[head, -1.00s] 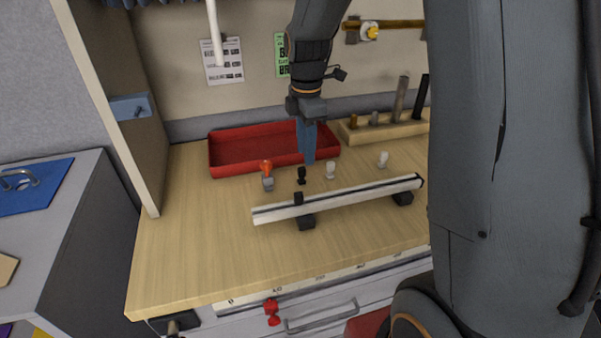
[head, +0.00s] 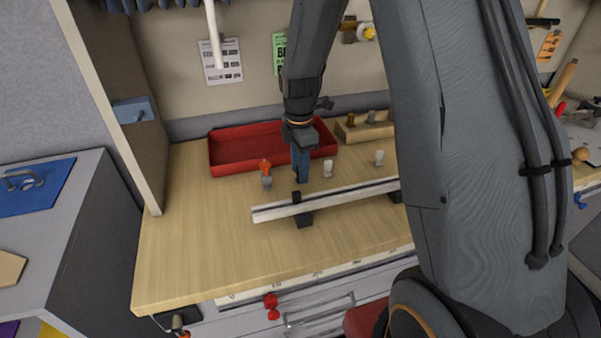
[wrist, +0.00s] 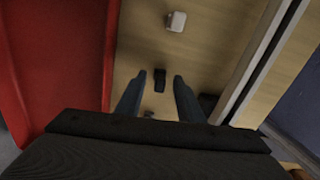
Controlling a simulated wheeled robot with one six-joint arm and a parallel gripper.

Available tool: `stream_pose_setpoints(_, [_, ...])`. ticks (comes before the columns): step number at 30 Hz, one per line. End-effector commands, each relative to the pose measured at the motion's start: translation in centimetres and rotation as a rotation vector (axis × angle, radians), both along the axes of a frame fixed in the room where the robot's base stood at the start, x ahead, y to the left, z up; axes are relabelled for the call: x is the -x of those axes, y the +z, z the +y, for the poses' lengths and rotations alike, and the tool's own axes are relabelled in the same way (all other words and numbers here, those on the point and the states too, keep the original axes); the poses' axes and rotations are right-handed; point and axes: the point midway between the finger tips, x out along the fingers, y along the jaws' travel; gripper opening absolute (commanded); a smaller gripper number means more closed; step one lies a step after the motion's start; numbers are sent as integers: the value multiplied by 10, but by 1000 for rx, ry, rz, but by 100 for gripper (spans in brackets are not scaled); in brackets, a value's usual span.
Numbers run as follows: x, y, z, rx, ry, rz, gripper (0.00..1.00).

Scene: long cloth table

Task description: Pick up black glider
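A small black piece, which I take for the black glider (wrist: 159,79), stands on the wooden bench top. In the wrist view it lies in the gap between the tips of my gripper (wrist: 160,76), with bare wood showing on both sides. My gripper is open and points down. In the head view my gripper (head: 301,178) is over the glider's spot and its blue fingers hide most of it. Whether the fingertips are level with the glider or above it I cannot tell.
A long pale rail (head: 340,199) with a black block (head: 296,197) on it lies in front. A red tray (head: 228,160) is behind. A red-topped grey piece (head: 266,180) stands left; white pieces (head: 328,169) (head: 379,157) stand right. The front left bench is clear.

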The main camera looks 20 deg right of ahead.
Motion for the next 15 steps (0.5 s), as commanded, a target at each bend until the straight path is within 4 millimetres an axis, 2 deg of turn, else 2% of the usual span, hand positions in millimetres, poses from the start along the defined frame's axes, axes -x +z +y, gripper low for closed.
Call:
stream_pose_setpoints(5, [0, 0, 0, 0, -1, 0, 33])
stream_pose_setpoints(11, [0, 0, 0, 0, -1, 0, 0])
stream_pose_setpoints(15, [0, 0, -1, 0, -1, 0, 0])
